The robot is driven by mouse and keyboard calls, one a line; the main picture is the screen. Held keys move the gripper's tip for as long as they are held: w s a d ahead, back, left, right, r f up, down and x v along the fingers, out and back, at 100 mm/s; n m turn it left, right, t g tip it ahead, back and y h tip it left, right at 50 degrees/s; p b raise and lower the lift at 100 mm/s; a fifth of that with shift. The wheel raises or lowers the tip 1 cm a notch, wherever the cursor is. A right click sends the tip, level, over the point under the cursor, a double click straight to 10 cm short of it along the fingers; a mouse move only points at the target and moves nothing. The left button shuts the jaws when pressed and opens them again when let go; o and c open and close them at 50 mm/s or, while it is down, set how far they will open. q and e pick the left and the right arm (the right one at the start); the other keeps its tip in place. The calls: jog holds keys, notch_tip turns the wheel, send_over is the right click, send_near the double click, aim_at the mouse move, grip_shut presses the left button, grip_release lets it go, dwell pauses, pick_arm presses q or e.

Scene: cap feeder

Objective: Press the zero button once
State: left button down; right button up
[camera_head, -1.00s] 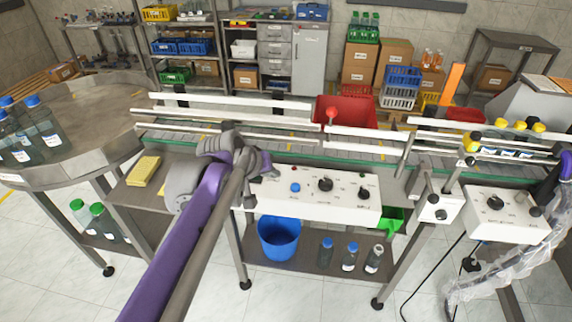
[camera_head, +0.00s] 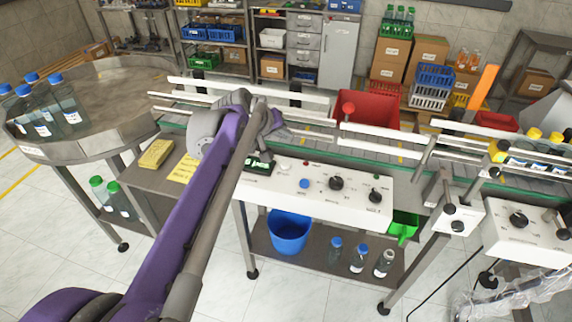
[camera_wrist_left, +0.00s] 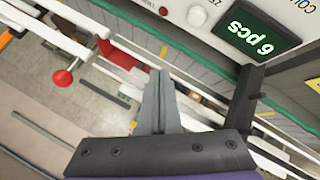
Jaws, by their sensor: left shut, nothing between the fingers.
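The white control box (camera_head: 320,198) is fixed on the front of the conveyor. At its left end is a dark display (camera_head: 258,166); in the left wrist view the display (camera_wrist_left: 262,38) reads "6 pcs", upside down. Beside it, a round white button (camera_wrist_left: 198,16), apparently the zero button, has a partly cut-off label. My left gripper (camera_head: 266,128) is shut and empty, over the conveyor just behind the display. Its fingers also show in the left wrist view (camera_wrist_left: 160,82), apart from the button. My right gripper is out of view.
The box also carries a blue button (camera_head: 304,184) and black knobs (camera_head: 336,183). White rails (camera_head: 380,138) run along the conveyor. A red emergency-type knob (camera_head: 348,108) stands behind. A second control box (camera_head: 530,237) is at right; a round table with bottles (camera_head: 100,80) is at left.

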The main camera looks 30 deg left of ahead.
pick_arm(q)
jog(key=b, duration=0.5)
send_over(284, 166)
notch_tip(284, 166, down, 7)
jog(key=shift+s+d+r, duration=0.1)
jog(key=shift+f, duration=0.75)
dwell(1.0)
jog(key=shift+f, duration=0.4)
jog(key=shift+f+b, duration=0.4)
jog(key=shift+f, duration=0.05)
dwell(0.5)
jog(key=shift+r, duration=0.1)
jog(key=shift+r+p, duration=0.75)
